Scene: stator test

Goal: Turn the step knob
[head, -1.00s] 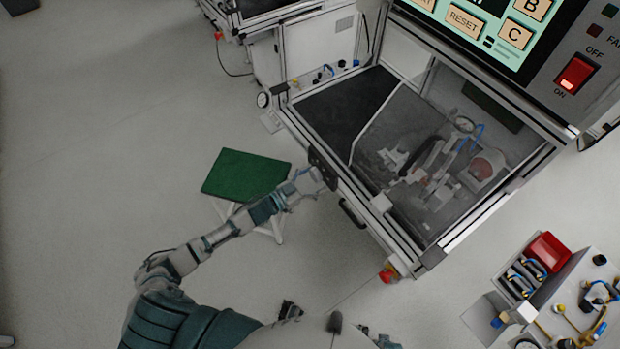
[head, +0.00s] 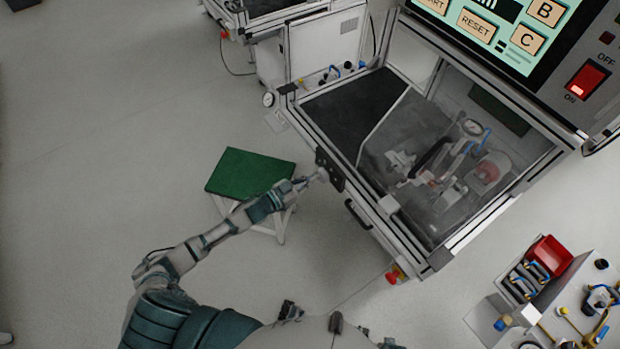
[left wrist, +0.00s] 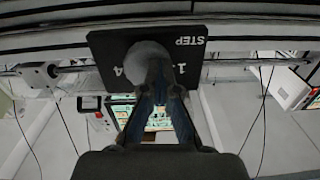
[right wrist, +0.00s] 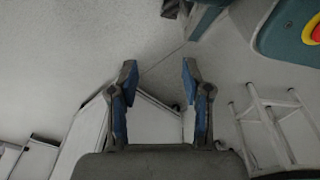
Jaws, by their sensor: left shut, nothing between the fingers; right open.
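The step knob (left wrist: 147,60) is a grey round knob on a black panel marked STEP (left wrist: 110,45) with numbers around it, in the left wrist view. In the head view the black panel (head: 329,168) sits on the front rail of the test machine. My left gripper (left wrist: 160,78) is shut with nothing between its fingers. Its fingertips are at the lower right edge of the knob and overlap it in view; I cannot tell if they touch. In the head view this gripper (head: 318,177) is right at the panel. My right gripper (right wrist: 157,75) is open and empty, low over the floor.
The machine (head: 375,220) has a glass-covered bay and a black handle (head: 357,213) right of the panel. A red emergency button (head: 395,275) is at its lower corner. A green-topped stool (head: 248,174) stands under my left forearm. A parts cart (head: 560,300) is at lower right.

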